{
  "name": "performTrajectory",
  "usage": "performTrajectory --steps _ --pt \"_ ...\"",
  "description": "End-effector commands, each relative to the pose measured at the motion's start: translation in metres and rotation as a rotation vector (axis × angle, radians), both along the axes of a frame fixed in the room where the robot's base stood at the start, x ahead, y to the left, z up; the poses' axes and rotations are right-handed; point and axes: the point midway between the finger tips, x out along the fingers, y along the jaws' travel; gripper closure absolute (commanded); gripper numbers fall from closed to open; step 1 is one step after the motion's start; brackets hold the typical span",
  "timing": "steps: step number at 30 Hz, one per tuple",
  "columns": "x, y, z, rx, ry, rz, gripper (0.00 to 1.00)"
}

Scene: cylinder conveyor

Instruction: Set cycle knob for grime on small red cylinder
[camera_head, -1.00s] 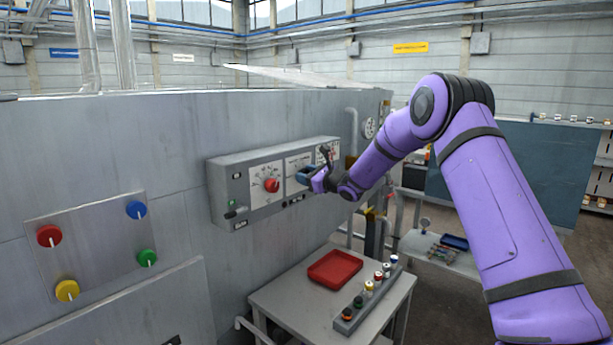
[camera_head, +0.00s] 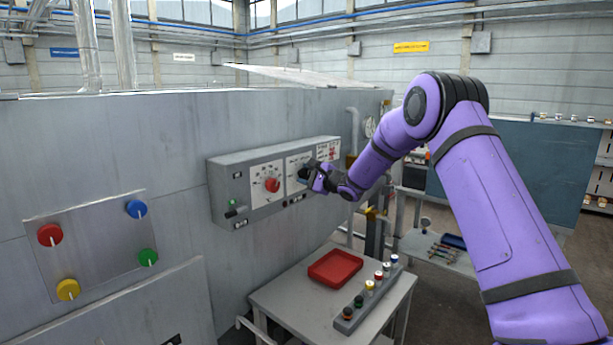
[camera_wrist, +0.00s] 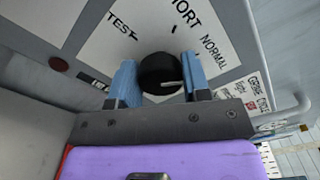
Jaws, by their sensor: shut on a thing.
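My gripper (camera_head: 312,178) is at the grey control box (camera_head: 222,196) on the machine wall. In the wrist view its two blue fingers (camera_wrist: 160,80) are shut on a black knob (camera_wrist: 160,72) with a pale pointer line. The dial plate (camera_wrist: 112,52) around the knob reads TEST, SHORT and NORMAL. The pointer line points to the right in that view. A small chart (camera_wrist: 256,96) right of the dial has words on grime and cycle. A rack (camera_head: 345,322) on the table holds several small cylinders, one with a red top (camera_head: 379,276).
A red knob (camera_head: 271,185) on its own dial sits left of my gripper. A red tray (camera_head: 334,268) lies on the grey table (camera_head: 290,312) below. A plate with several coloured knobs is at far left.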

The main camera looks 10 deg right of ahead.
Motion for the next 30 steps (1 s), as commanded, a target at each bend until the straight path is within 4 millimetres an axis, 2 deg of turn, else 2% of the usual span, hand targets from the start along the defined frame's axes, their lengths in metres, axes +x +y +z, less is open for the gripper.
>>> performTrajectory --steps 16,17,18,20,30 --pt "-0.0003 0.0003 -0.0008 -0.02 -0.013 0.001 0.8" --pt "-0.0003 0.0003 -0.0008 -0.02 -0.013 0.001 0.52" --pt "-0.0003 0.0003 -0.0008 -0.019 -0.013 0.001 0.43" --pt "-0.0003 0.0002 -0.0007 -0.019 -0.013 0.001 0.31" --pt "-0.0024 -0.0019 -0.0004 -0.019 -0.012 0.0 0.31"
